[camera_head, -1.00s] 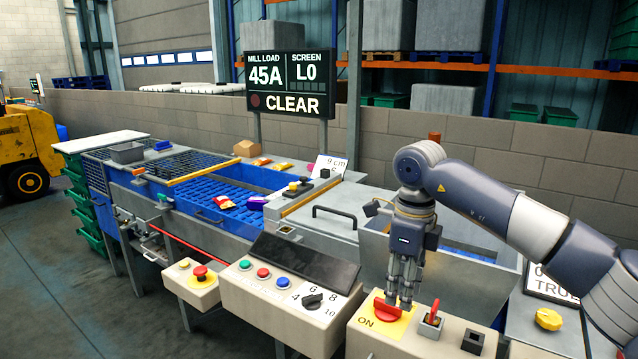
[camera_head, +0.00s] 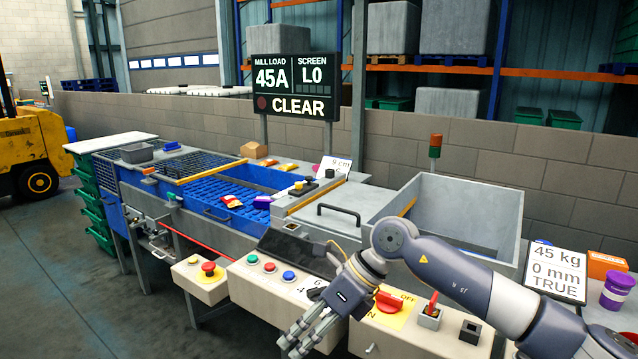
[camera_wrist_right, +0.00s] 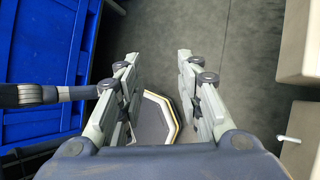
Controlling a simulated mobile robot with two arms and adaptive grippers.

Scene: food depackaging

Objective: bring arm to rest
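My right arm comes in from the right in the head view. Its gripper (camera_head: 296,345) hangs in front of the control boxes, low and left of the red rotary switch (camera_head: 390,302), apart from it. In the right wrist view the two fingers (camera_wrist_right: 156,85) stand apart with nothing between them, above the grey floor. The red switch sits on a yellow plate marked OFF, with the other word partly covered. My left gripper is in neither view.
Control boxes with coloured buttons (camera_head: 270,267), a red toggle (camera_head: 432,304) and a red mushroom button (camera_head: 208,267) line the front. Behind are the blue grid trough (camera_head: 225,184) and grey hopper (camera_head: 470,205). A blue wall (camera_wrist_right: 40,60) stands left of the gripper. Open floor (camera_head: 75,300) lies left.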

